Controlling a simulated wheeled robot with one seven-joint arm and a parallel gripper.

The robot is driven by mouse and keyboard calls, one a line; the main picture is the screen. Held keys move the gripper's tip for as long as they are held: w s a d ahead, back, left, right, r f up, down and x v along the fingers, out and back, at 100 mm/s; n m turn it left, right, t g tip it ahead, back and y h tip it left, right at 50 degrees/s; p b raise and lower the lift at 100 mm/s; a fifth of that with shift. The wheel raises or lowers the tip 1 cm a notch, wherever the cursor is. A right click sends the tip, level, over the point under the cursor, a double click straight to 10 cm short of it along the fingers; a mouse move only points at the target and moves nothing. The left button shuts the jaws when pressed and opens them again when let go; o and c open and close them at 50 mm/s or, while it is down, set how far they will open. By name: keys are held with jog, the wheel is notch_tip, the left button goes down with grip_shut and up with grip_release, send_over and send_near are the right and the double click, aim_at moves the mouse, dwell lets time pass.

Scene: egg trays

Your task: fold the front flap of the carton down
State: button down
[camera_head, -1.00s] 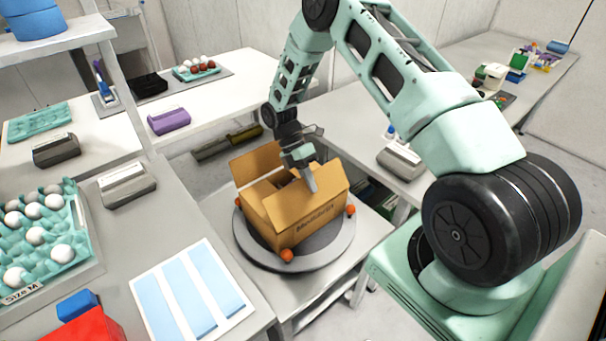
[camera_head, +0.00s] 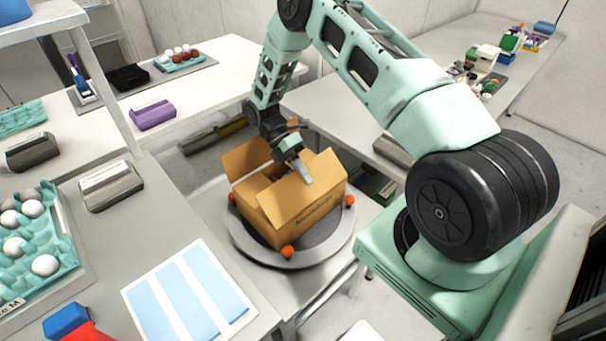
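The open brown carton (camera_head: 312,216) sits on a round grey turntable (camera_head: 270,250) with orange balls at its rim. Its front flap (camera_head: 318,181) stands up, leaning outward, with its top edge near my gripper. Another flap (camera_head: 245,157) stands up at the back left. A flap on the left side (camera_head: 246,188) slopes beside the opening. My gripper (camera_head: 305,176) points down over the carton, its tip at the inner side or top edge of the front flap. Its fingers look close together, but I cannot tell whether they are shut. The carton's inside is mostly hidden.
Egg trays (camera_head: 50,240) stand on the left table, near a sheet with blue strips (camera_head: 190,300). A grey device (camera_head: 110,186) and a purple box (camera_head: 152,117) stand farther back. A white table (camera_head: 345,120) runs behind the carton.

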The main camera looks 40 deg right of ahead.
jog(key=c, duration=1.6)
grip_release()
jog(key=shift+c, duration=0.2)
jog(key=b+v, duration=0.5)
jog(key=v, duration=1.2)
jog(key=shift+w, duration=0.15)
jog(key=shift+r, duration=0.1)
